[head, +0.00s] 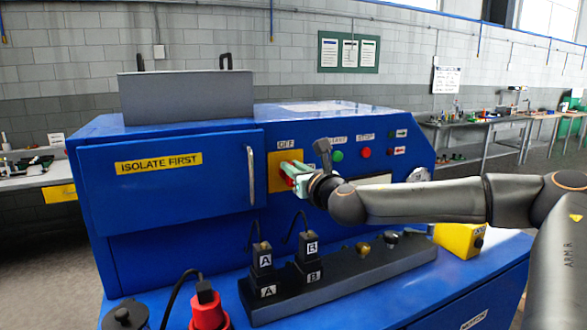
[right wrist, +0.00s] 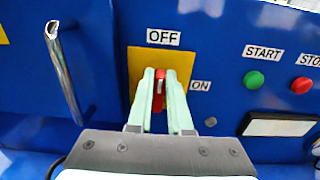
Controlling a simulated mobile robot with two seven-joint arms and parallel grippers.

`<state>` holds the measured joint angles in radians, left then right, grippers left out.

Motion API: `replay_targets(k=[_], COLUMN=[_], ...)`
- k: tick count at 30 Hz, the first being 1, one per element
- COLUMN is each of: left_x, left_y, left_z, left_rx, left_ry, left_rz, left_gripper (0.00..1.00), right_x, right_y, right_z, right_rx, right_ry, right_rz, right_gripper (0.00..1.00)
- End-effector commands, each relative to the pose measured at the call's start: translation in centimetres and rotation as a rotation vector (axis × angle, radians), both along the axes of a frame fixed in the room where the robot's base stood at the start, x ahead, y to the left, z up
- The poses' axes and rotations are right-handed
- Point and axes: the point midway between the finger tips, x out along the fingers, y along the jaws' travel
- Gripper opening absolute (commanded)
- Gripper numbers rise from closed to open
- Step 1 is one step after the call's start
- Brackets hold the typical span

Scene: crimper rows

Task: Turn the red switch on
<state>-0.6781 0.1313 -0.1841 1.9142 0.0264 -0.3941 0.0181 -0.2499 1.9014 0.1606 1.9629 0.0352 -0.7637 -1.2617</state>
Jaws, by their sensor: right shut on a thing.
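The red switch (right wrist: 159,88) is a red handle on a yellow plate (right wrist: 134,70) on the blue machine's front. The label OFF is above the plate and ON is to its right. In the right wrist view the handle stands about upright, towards OFF. My right gripper (right wrist: 160,80) has its pale green fingers closed on both sides of the handle. In the head view my right gripper (head: 290,170) reaches the plate from the right and hides much of the switch. My left gripper is not in view.
A green START button (right wrist: 254,80) and a red STOP button (right wrist: 301,85) are right of the switch. A metal door handle (head: 251,175) is to its left. Below stands a dark rail (head: 350,275) with plugs marked A and B, and a red plug (head: 208,310).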

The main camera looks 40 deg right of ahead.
Motion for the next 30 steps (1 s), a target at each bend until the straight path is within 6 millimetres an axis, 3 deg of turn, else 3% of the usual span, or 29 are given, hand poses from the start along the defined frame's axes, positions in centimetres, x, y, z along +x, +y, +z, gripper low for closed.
replay_targets(k=[14, 30], left_x=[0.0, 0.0], left_y=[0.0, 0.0], left_z=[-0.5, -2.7], left_rx=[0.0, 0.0], left_ry=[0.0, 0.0], left_rz=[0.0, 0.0], left_gripper=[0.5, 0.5], right_x=[-0.1, -0.3], right_y=[-0.2, -1.0], right_z=[-0.1, -0.5], right_rx=[0.062, 0.488], right_ry=[-0.02, -0.155], right_rz=[-0.001, 0.0], right_gripper=[0.0, 0.0])
